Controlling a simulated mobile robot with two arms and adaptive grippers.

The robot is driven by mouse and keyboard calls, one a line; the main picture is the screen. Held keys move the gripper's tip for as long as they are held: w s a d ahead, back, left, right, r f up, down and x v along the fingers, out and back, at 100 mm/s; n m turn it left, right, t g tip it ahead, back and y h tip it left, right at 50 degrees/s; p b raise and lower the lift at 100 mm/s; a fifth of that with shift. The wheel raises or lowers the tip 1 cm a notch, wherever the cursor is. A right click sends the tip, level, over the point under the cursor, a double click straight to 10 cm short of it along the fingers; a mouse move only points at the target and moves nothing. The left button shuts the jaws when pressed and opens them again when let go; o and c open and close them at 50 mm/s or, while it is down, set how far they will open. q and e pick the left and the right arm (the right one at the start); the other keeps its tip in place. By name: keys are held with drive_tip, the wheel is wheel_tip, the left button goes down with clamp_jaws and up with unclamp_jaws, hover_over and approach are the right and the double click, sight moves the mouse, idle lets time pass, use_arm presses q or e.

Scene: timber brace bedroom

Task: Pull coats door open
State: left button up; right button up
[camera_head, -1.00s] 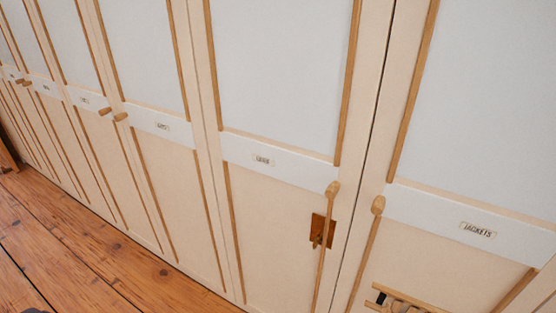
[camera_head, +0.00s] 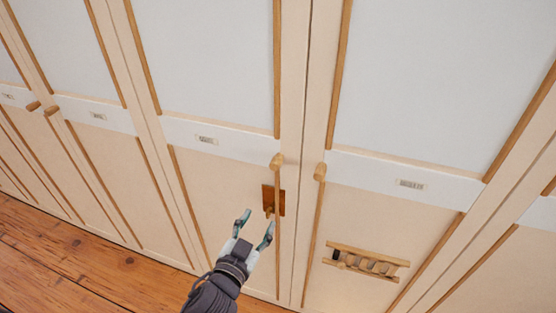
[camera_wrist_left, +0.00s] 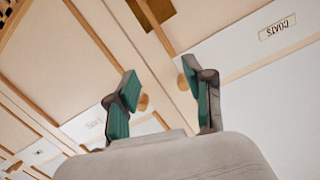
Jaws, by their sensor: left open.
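The coats door (camera_head: 215,195) is a cream panel with wooden strips and a white band, and it looks shut. Its label (camera_wrist_left: 277,28) reads COATS in the left wrist view. A round wooden knob (camera_head: 277,160) sits at its right edge, above a brown metal plate with a small latch (camera_head: 273,200). My left gripper (camera_head: 256,226) is open and empty, in front of the door's lower part, below the knob and near the plate. In the left wrist view its fingers (camera_wrist_left: 158,80) are spread with wooden knobs beyond them. I cannot tell its exact distance from the door.
The jackets door (camera_head: 420,235), with its own knob (camera_head: 320,172) close beside the coats knob, stands to the right. It carries a small wooden rack (camera_head: 366,262). More closed doors run left. Plank floor (camera_head: 60,265) is clear at lower left.

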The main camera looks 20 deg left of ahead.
use_arm(q)
drive_tip(key=t, duration=0.1)
approach(273, 168)
drive_tip(key=s, duration=0.2)
drive_tip(key=w+p, duration=0.2)
drive_tip(key=w, duration=0.4)
drive_tip(key=w+p, duration=0.2)
drive_tip(key=w, duration=0.4)
drive_tip(key=shift+w+d+f, duration=0.15)
drive_tip(key=shift+w+d, duration=0.05)
drive_tip(key=shift+w, duration=0.1)
drive_tip(key=shift+w+f, duration=0.1)
drive_tip(key=shift+w, duration=0.25)
clamp_jaws()
